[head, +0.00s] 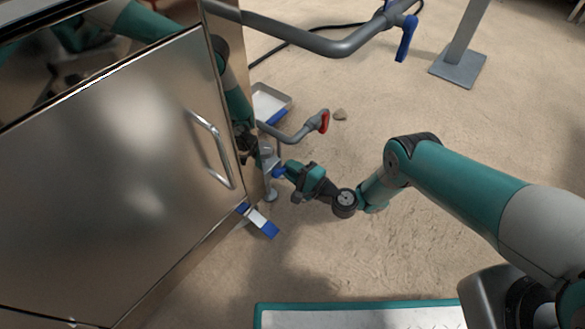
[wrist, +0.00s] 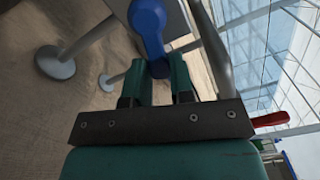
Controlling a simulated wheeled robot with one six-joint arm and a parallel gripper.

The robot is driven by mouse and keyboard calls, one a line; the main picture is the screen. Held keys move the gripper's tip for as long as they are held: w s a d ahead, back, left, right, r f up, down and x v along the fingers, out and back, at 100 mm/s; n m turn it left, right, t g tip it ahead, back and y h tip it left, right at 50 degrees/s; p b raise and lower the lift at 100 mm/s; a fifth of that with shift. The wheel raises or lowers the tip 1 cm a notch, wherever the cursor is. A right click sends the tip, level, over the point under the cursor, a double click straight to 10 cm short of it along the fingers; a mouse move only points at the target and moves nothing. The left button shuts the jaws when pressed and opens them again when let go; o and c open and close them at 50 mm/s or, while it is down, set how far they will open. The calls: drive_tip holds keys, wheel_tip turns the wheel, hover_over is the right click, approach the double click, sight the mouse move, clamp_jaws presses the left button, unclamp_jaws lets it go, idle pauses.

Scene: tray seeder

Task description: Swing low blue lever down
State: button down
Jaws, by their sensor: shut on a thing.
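In the wrist view the blue lever (wrist: 148,27) runs down from a round hub to between my fingertips. My gripper (head: 287,170) is shut on the lever's end, and it also shows in the wrist view (wrist: 165,72). The fingers hide part of the lever's end.
A steel cabinet (head: 110,150) with a bar handle (head: 212,150) stands at left. A red-handled valve (head: 323,121) is just beyond my gripper. A higher blue lever (head: 406,40) hangs from a grey pipe. A blue-ended piece (head: 267,228) juts out below.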

drive_tip(key=shift+s+a+f+m+b, duration=0.1)
drive_tip(key=shift+s+a+f+m, duration=0.45)
drive_tip(key=shift+m, duration=1.85)
drive_tip(key=shift+s+a+f+m+b, duration=0.15)
drive_tip(key=shift+s+a+f+m, duration=0.4)
drive_tip(key=shift+m, duration=1.85)
drive_tip(key=shift+s+a+f+m+b, duration=0.1)
drive_tip(key=shift+s+a+f+m, duration=0.4)
drive_tip(key=shift+m, duration=1.9)
drive_tip(key=shift+s+d+f, duration=0.1)
drive_tip(key=shift+s+d, duration=0.05)
drive_tip(key=shift+s, duration=0.1)
drive_tip(key=c, duration=1)
unclamp_jaws()
